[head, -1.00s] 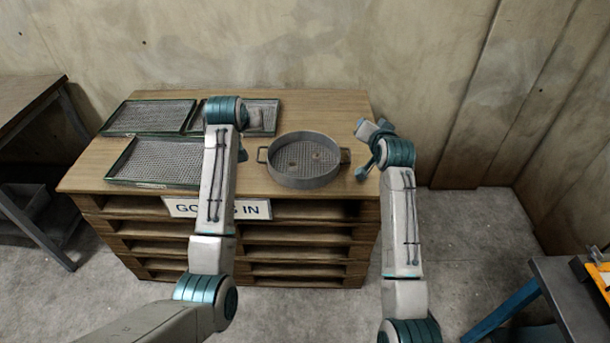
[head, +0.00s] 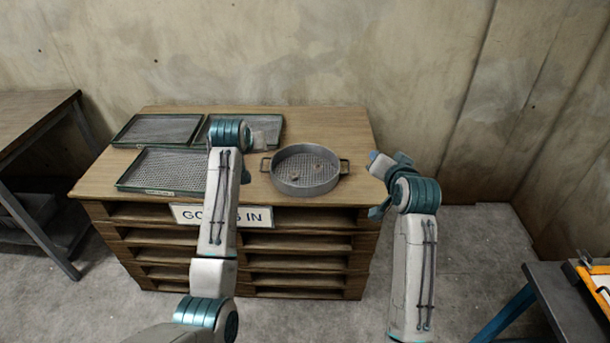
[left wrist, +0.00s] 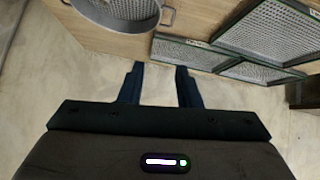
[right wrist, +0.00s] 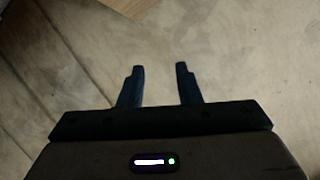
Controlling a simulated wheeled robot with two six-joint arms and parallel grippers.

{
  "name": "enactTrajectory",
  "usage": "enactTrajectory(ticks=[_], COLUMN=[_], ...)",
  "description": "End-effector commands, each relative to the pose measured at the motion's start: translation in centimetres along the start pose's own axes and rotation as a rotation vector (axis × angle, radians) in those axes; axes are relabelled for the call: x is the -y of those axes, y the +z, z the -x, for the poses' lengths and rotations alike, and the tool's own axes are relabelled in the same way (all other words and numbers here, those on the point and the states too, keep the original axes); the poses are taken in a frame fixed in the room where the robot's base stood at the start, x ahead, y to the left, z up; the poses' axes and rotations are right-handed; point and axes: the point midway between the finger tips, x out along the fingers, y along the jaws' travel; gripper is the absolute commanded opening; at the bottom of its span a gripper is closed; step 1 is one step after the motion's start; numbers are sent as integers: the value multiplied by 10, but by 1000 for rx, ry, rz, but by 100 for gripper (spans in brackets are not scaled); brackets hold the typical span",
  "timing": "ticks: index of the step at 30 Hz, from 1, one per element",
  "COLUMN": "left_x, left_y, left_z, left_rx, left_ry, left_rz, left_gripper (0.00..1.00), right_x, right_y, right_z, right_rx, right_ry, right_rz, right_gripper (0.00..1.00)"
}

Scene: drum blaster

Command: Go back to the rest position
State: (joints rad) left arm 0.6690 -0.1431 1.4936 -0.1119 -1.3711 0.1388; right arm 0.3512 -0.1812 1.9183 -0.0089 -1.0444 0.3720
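The round grey metal basket (head: 306,186) stands upright on the wooden pallet table (head: 345,130), with a few small brown bits inside. Part of it shows at the top of the left wrist view (left wrist: 118,18). My left gripper (left wrist: 160,76) is open and empty; in the head view its wrist is left of the basket, over the green-rimmed trays, and mostly hides the fingers. My right gripper (right wrist: 160,70) is open and empty. In the head view my right gripper (head: 376,186) is right of the basket, apart from its handle, near the table's right edge.
Green-rimmed mesh trays (head: 150,187) lie on the table's left half. A sign (head: 186,214) hangs on the table's front. A dark bench (head: 35,110) stands at left; another table (head: 556,300) with an orange item is at lower right. A wall is behind.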

Motion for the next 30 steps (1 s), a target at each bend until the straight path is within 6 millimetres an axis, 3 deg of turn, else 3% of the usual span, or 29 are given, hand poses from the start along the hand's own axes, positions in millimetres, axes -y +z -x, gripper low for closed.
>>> enactTrajectory(ticks=[6,22,26,29,30], left_x=[0,1,10,25,32], left_y=[0,4,38,90,115], left_z=[0,-4,-31,-67,-83], left_rx=[0,5,41,89,111], left_ry=[0,-1,-10,-23,-28], left_rz=[0,-1,-10,-23,-30], left_gripper=[31,31,31,31,31], right_x=[0,-2,-22,-53,-68], right_y=[-1,3,34,82,105], right_z=[20,19,2,-20,-27], right_rx=[-1,5,51,119,150], right_ry=[0,3,32,73,91], right_rz=[0,2,23,57,72], right_gripper=[31,31,31,31,31])
